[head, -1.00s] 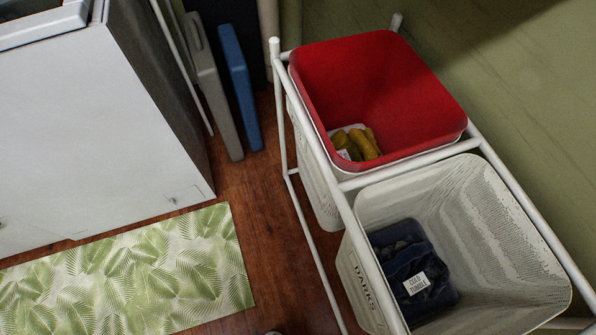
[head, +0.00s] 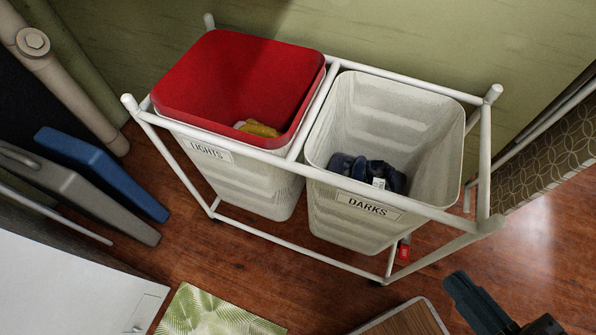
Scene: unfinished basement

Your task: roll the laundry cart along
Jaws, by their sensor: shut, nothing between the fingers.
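The laundry cart is a white tubular frame (head: 272,240) standing against the green wall. It holds two off-white bins side by side. The left bin (head: 240,178), labelled LIGHTS, has a red lining and something yellow inside. The right bin (head: 345,222), labelled DARKS, holds dark blue cloth with a white tag. A small red piece (head: 403,252) shows low by the cart's near right leg. My gripper (head: 470,298), dark and partly cut off by the bottom edge, is shut and empty. In the picture it is below the cart's right end, apart from the frame.
A blue panel (head: 105,175) and a grey case (head: 75,195) lean at left, beside a pipe. A white appliance (head: 70,280) and leaf-patterned mat (head: 205,315) are lower left. A wood-topped item (head: 405,320) is at bottom centre. Wooden floor (head: 535,240) is open at right, below a patterned panel (head: 545,165).

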